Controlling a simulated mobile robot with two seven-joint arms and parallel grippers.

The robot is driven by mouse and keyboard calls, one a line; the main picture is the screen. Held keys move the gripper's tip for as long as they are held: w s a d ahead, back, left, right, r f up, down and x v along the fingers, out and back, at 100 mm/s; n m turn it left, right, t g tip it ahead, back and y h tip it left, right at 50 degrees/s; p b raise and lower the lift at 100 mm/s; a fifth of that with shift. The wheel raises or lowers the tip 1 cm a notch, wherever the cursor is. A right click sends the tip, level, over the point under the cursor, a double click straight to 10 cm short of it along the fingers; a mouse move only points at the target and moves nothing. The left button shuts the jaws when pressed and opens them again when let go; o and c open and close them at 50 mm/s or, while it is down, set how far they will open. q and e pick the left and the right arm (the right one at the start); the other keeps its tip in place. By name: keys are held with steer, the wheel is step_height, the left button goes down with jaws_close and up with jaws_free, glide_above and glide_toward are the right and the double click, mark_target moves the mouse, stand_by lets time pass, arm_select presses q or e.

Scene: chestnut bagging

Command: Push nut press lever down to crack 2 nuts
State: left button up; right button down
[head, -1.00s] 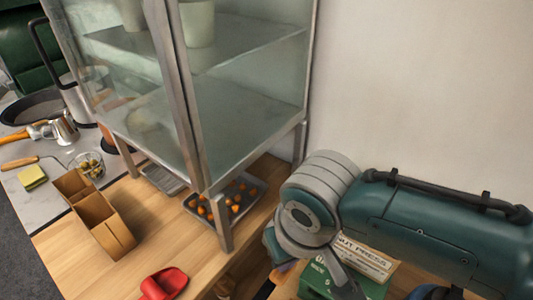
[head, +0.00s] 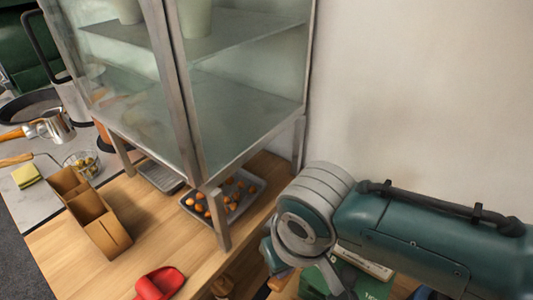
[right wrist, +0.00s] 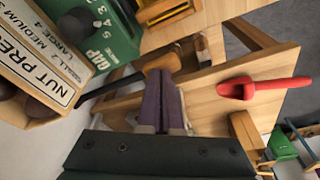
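The nut press is a green box (right wrist: 107,28) with a gap dial and a cream label panel (right wrist: 50,45), at the upper left of the right wrist view. In the head view its green body (head: 312,284) is mostly hidden behind my right arm. Its lever is a dark rod (right wrist: 105,90) ending in a wooden handle (right wrist: 162,62). My right gripper (right wrist: 163,78) has its purple fingers close together, with the tips at the handle. No handle shows between the fingers; contact is unclear. My left gripper is not in view. No nuts show clearly in the press.
A red scoop (head: 160,284) lies on the wooden counter, also seen in the right wrist view (right wrist: 262,88). A tray of chestnuts (head: 243,182) sits under the glass cabinet (head: 245,110). A cardboard divider box (head: 100,225) stands left. A wall is behind the press.

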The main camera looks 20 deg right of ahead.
mark_target(283, 279)
steer(key=shift+s+f, duration=0.1)
steer(key=shift+f, duration=0.05)
steer(key=shift+s+a+f+b, duration=0.15)
steer(key=shift+f+b, duration=0.75)
steer(key=shift+f, duration=0.2)
steer(key=shift+f, duration=0.25)
steer(key=r+p, duration=0.6)
steer(key=w+r+p, duration=0.1)
steer(key=r+p, duration=0.2)
steer(key=shift+d+r, duration=0.25)
steer(key=shift+r, duration=0.15)
steer(key=shift+f, duration=0.1)
